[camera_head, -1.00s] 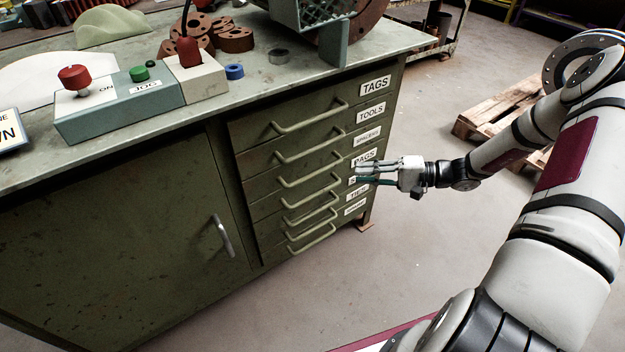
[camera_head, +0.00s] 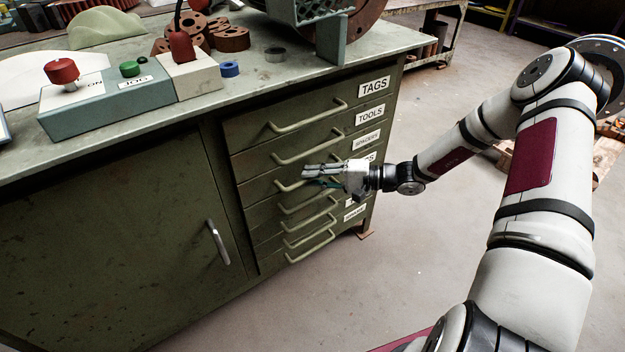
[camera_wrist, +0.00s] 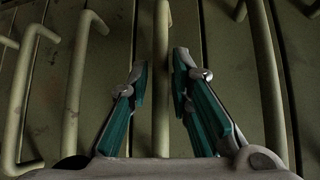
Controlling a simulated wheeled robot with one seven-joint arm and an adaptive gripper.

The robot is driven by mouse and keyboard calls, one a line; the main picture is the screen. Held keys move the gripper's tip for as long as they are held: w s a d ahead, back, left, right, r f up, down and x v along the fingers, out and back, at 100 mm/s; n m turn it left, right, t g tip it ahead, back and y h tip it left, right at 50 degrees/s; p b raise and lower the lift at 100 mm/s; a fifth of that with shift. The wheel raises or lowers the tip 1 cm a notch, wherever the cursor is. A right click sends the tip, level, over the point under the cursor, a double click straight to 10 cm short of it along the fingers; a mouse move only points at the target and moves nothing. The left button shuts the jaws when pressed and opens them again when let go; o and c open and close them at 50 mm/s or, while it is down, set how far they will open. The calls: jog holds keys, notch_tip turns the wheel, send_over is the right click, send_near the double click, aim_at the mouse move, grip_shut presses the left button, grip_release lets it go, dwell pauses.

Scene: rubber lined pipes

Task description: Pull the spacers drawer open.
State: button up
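The spacers drawer (camera_head: 262,189) is the third from the top in the green cabinet, and it looks shut. Its SPACERS label (camera_head: 367,140) shows at the right. Its pale bar handle (camera_head: 287,187) is partly hidden behind my fingers in the head view. My gripper (camera_head: 306,171) is in front of this handle, fingers pointing at the drawer fronts. In the wrist view my gripper (camera_wrist: 161,65) is open, and a handle bar (camera_wrist: 161,25) lines up between its two fingers without visible contact. How deep the bar sits between them I cannot tell.
The tools drawer handle (camera_head: 308,146) lies just above my gripper, and several lower handles (camera_head: 310,245) lie close below. A cabinet door (camera_head: 120,235) is at the left. The worktop (camera_head: 290,75) carries a control box (camera_head: 110,105). Floor (camera_head: 430,240) to the right is clear.

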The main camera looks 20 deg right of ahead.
jog(key=shift+w+a, duration=0.1)
jog(key=shift+a, duration=0.1)
grip_shut()
jog(key=s+d+p, duration=0.3)
jog(key=s+d, duration=0.1)
jog(key=s, duration=1)
jog(key=s+d+p, duration=0.3)
jog(key=s+d, duration=0.2)
jog(key=s, duration=0.9)
jog(key=shift+s+d, duration=0.15)
jog(key=shift+s, duration=0.1)
jog(key=shift+f, duration=0.1)
grip_release()
